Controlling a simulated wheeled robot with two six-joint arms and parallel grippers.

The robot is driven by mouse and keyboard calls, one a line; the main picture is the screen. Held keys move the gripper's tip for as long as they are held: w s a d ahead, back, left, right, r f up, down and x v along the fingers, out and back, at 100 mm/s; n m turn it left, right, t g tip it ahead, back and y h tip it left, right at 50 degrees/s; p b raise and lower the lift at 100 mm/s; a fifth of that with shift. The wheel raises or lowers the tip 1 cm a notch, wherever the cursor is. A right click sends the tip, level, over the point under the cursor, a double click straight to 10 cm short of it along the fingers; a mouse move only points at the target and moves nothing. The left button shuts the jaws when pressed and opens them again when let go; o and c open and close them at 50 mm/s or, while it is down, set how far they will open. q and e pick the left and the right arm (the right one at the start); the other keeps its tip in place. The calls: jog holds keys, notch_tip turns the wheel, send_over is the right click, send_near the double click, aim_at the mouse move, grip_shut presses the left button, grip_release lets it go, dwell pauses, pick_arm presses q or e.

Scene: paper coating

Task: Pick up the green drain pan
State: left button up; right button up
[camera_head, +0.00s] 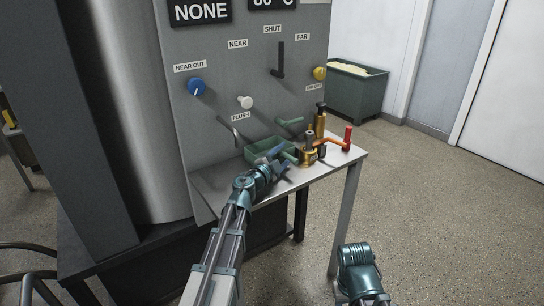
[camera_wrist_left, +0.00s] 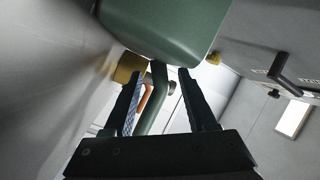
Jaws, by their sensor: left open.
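The green drain pan (camera_head: 262,147) sits on the small metal shelf (camera_head: 215,184) against the machine front. My left gripper (camera_head: 281,157) reaches over the shelf and overlaps the front right of the pan, hiding part of it. In the left wrist view the pan (camera_wrist_left: 165,22) fills the top, and its green handle (camera_wrist_left: 155,100) runs down between the two fingers. The left gripper (camera_wrist_left: 160,76) is open there, with a gap visible between its fingers. I cannot tell whether either finger touches the handle. My right gripper is not visible.
Brass valve fittings (camera_head: 310,152) and an orange-red lever (camera_head: 334,141) stand right of the pan. A green tap handle (camera_head: 290,121) is just above. The machine panel (camera_head: 215,125) has knobs. A dark green bin (camera_head: 356,91) stands behind; the floor at right is clear.

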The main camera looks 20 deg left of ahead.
pick_arm(q)
grip_shut()
dwell(1.3)
